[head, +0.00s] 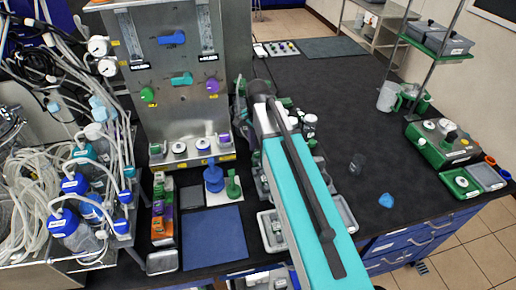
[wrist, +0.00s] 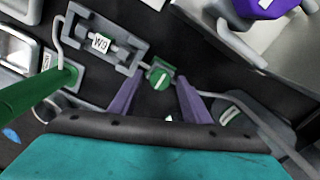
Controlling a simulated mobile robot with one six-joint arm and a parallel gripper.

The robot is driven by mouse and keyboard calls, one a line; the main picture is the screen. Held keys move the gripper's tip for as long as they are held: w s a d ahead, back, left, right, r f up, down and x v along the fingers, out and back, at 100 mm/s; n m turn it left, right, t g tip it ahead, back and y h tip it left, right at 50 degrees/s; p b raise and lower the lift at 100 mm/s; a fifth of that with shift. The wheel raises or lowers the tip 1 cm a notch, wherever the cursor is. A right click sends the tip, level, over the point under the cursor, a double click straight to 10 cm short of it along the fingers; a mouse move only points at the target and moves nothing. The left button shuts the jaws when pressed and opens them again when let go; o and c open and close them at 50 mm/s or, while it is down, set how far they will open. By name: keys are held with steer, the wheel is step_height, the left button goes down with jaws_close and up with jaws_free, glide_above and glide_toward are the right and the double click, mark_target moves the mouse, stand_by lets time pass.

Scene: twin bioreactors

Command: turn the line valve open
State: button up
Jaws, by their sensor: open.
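The line valve appears to be the small round green knob (wrist: 159,77) with a white line across it, in the middle of the wrist view. The white line runs at a slant. A grey tube or bracket lies beside it. My gripper (wrist: 158,86) is open, with one purple finger on each side of the knob. The knob is at about the fingertips; I cannot tell whether either finger touches it. In the head view my teal arm covers this area, and I cannot make out the gripper or the valve there.
A grey fixture labelled W3 (wrist: 101,43) is close at upper left of the knob. A green post (wrist: 40,100) rises at left. A purple-topped part (wrist: 262,8) is at upper right. The steel panel (head: 184,110) stands left of my arm. The dark bench (head: 350,120) is mostly clear at right.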

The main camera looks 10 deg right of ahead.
steer(key=c, duration=1)
steer(key=shift+c, duration=0.2)
steer(key=shift+n, duration=0.5)
steer(key=n, duration=0.8)
steer(key=shift+p, duration=0.35)
steer(key=n, duration=0.9)
